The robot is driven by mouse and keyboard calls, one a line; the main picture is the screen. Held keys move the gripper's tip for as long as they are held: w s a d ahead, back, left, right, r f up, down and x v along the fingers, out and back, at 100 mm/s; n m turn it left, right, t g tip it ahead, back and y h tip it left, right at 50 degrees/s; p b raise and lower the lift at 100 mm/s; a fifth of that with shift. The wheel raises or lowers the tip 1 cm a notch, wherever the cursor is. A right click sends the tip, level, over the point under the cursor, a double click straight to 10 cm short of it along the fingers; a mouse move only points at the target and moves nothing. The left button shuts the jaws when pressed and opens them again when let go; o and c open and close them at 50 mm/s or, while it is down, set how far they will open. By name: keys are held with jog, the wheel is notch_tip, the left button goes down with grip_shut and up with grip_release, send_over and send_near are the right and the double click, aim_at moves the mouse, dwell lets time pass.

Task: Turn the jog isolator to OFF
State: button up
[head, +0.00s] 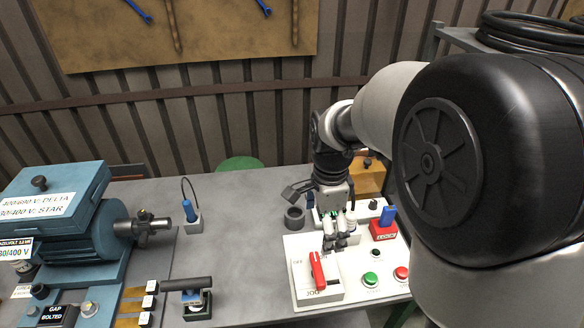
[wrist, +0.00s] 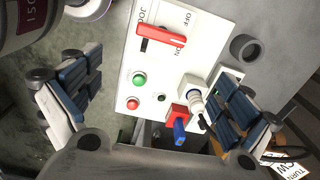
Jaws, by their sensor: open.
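The jog isolator is a pale box with a red bar handle (head: 318,271) on the white control panel (head: 357,296). In the head view the handle runs nearly upright in the picture, with OFF to its left. In the wrist view the handle (wrist: 160,37) lies across the picture between the OFF and ON letters; I cannot tell which mark it points to exactly. My gripper (head: 338,243) hangs over the panel, just behind and right of the handle in the head view. Its blue-padded fingers (wrist: 159,97) are wide apart and empty, with the handle not between them.
On the panel, a green button (head: 370,279) and red button (head: 401,273) are right of the isolator. A red block with a blue handle (head: 385,228) stands behind them. A dark ring (head: 294,218) lies behind the panel. A blue motor (head: 75,225) stands left.

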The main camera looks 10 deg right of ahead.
aim_at(317, 268)
jog(key=shift+m, duration=0.4)
jog(key=f+b, duration=0.1)
jog(key=f, duration=0.5)
jog(key=f+b, duration=0.2)
jog(key=f, duration=0.4)
jog(key=f+b, duration=0.2)
jog(key=f, duration=0.4)
jog(key=shift+w+f, duration=0.25)
jog(key=shift+w, duration=0.1)
jog(key=c, duration=0.8)
jog(key=shift+o, duration=0.2)
